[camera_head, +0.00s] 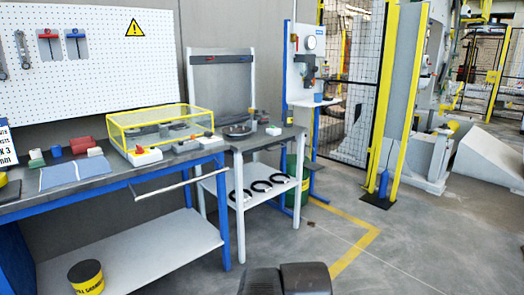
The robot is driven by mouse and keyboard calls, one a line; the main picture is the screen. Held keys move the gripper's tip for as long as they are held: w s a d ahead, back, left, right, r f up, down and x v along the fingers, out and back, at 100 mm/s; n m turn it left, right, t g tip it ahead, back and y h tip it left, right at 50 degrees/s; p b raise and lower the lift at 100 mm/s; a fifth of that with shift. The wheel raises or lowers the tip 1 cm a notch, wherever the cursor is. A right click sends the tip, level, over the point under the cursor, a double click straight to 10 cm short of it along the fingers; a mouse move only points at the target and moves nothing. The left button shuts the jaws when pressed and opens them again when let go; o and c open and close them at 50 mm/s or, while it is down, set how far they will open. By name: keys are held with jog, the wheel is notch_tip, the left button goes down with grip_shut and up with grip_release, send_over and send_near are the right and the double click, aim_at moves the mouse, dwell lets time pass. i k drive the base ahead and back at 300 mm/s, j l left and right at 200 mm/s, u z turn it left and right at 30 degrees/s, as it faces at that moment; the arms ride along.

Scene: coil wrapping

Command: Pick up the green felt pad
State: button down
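A small green block-like item (37,160), which looks like the green felt pad, lies on the dark top of the left workbench (118,182), near its back edge. A white piece sits on or just behind it. The item is small in the picture and its texture cannot be made out. A dark part of my own body shows at the bottom middle, far from the bench. No gripper fingers can be seen, so what my gripper holds is not shown.
Beside the green item are a blue-grey sheet (72,174), a red roll (81,145) and a white block (95,151). A yellow-framed clear box (160,124) stands to the right. A grey side table (255,143) adjoins the bench. The floor in front is clear.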

aim_at(38, 162)
jog(key=u, duration=1.25)
